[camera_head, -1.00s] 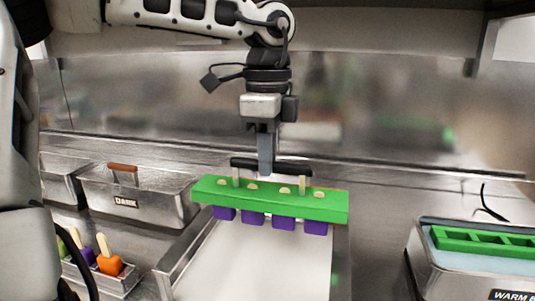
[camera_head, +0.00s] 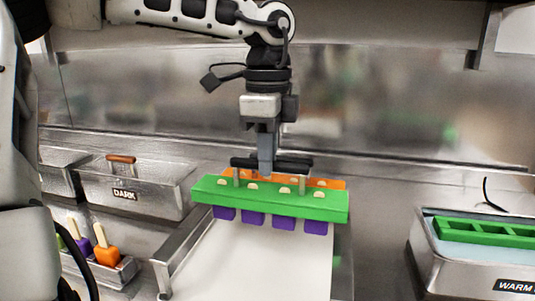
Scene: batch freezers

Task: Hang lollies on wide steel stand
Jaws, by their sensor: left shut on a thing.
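My left gripper (camera_head: 265,160) is shut on the black handle (camera_head: 247,164) of a green lolly holder (camera_head: 270,198). Pale stick ends show on the holder's top, and several purple lollies (camera_head: 283,224) hang below it. The holder is level, over the far part of the steel stand (camera_head: 187,250), which has side rails and a white sheet between them. I cannot tell whether the holder touches the rails. An orange holder (camera_head: 330,183) shows just behind the green one, mostly hidden. My right gripper is not in view.
A steel bin marked DARK (camera_head: 160,192) stands at left. A small tray (camera_head: 118,277) with purple and orange lollies is in front of it. At right, a container marked WARM (camera_head: 440,275) holds a green mould (camera_head: 485,231). The stand's near part is clear.

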